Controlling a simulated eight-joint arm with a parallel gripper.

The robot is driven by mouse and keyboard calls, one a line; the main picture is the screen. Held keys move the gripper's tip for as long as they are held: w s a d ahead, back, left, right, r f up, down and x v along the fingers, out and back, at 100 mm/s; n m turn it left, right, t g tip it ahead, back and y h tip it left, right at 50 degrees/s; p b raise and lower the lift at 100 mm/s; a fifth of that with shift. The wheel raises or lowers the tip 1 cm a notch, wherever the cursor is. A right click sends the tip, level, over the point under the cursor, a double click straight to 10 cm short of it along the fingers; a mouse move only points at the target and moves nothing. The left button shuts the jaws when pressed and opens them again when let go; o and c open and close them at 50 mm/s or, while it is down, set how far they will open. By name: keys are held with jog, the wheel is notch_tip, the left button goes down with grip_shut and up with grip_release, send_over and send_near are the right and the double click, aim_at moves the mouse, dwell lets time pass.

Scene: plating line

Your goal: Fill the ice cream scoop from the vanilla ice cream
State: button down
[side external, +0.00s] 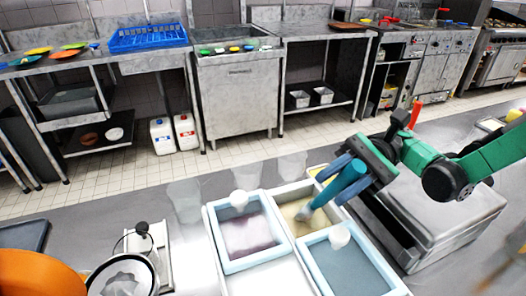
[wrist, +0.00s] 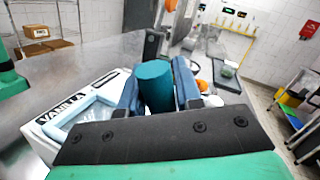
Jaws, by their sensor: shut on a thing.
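My gripper (side external: 352,170) is shut on the teal handle of the ice cream scoop (side external: 343,187). The handle is tilted, and the scoop's head (side external: 304,214) is down at the pale yellow ice cream (side external: 296,225) in the middle tub (side external: 287,189). I cannot tell how deep the head is or whether it holds any ice cream. In the wrist view the handle (wrist: 155,84) stands between the two blue fingers. A VANILLA label (wrist: 60,116) shows at the left there, by a white tub edge.
A tub (side external: 222,232) with purplish contents stands left of the middle tub, and one (side external: 318,265) with grey-blue contents right of it. Each has a white round object in it. A steel box (side external: 440,215) stands at the right. An orange bowl (side external: 35,272) is at front left.

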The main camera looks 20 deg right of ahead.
jog(key=shift+s+d+f, duration=0.1)
jog(key=shift+s+d, duration=0.1)
jog(key=shift+s, duration=0.1)
jog(key=shift+s+d, duration=0.15)
jog(key=shift+s, duration=0.2)
jog(key=shift+w, duration=0.15)
jog(key=shift+w+a, duration=0.2)
dwell(0.3)
notch_tip(320, 180, up, 9)
dwell(1.0)
dwell(0.4)
